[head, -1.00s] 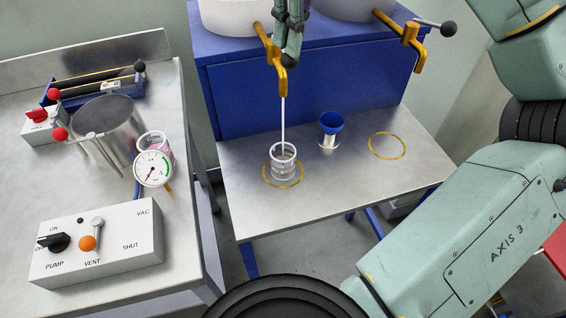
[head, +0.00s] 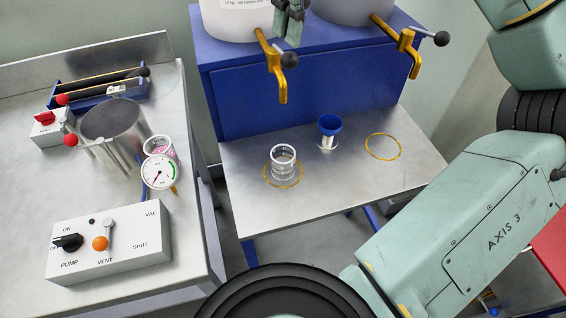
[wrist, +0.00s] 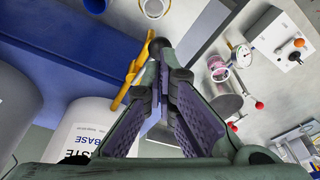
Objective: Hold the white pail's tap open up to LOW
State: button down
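The white pail (head: 235,22) stands on the blue cabinet, and its label shows in the wrist view (wrist: 92,128). Its brass tap (head: 281,80) points down with no stream under it. The tap's lever ends in a black knob (head: 290,59), out to the right. Whether a fingertip touches the knob is unclear. A clear marked cup (head: 283,163) stands upright under the tap inside a yellow ring; its marks and fill level are too small to read.
A second pail (head: 352,10) has its own tap (head: 409,50) at right. The left bench holds a pump box (head: 110,245), gauge (head: 159,172) and metal pot (head: 112,125).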

jog(key=shift+r, duration=2.5)
